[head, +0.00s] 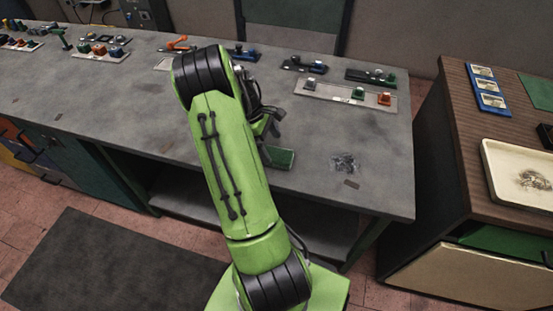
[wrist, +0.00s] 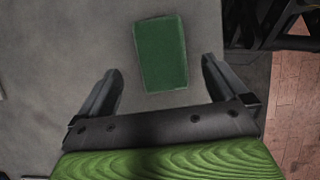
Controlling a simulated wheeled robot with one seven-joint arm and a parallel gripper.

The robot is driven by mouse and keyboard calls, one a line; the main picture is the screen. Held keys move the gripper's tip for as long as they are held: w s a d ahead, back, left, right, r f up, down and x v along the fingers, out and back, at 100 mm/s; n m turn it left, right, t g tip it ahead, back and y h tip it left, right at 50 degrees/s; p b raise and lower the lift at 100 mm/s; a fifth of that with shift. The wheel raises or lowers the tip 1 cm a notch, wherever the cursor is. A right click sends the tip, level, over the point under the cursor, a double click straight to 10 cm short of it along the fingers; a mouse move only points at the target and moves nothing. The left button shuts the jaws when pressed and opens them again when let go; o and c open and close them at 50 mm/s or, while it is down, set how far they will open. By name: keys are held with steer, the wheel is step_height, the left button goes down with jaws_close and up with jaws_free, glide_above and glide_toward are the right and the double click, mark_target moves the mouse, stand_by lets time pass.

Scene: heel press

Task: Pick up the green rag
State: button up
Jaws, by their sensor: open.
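The green rag (wrist: 161,54) is a flat green rectangle on the grey workbench. In the wrist view it lies ahead of and between the two open fingers of my gripper (wrist: 159,78), apart from both. In the head view the rag (head: 283,158) lies near the bench's front edge, and my arm hides part of it. My gripper (head: 268,122) is above the bench beside the rag, mostly hidden behind my arm. Nothing is between its fingers.
The grey workbench (head: 340,135) holds a pile of metal scraps (head: 345,163) to the right of the rag. A tray of coloured parts (head: 345,93) stands farther back. A brown cabinet (head: 470,130) with a cream tray (head: 500,180) stands to the right across a gap.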

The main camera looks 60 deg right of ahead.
mark_target(275, 154)
steer(key=x, duration=0.3)
steer(key=shift+s+a+f+b, duration=0.1)
steer(key=shift+s+f+b, duration=0.1)
steer(key=shift+b, duration=0.2)
steer(key=shift+f, duration=0.1)
steer(key=shift+f, duration=0.25)
steer(key=c, duration=1.1)
steer(key=shift+o, duration=0.2)
step_height(275, 154, up, 10)
steer(key=p, duration=0.3)
steer(key=shift+r, duration=0.25)
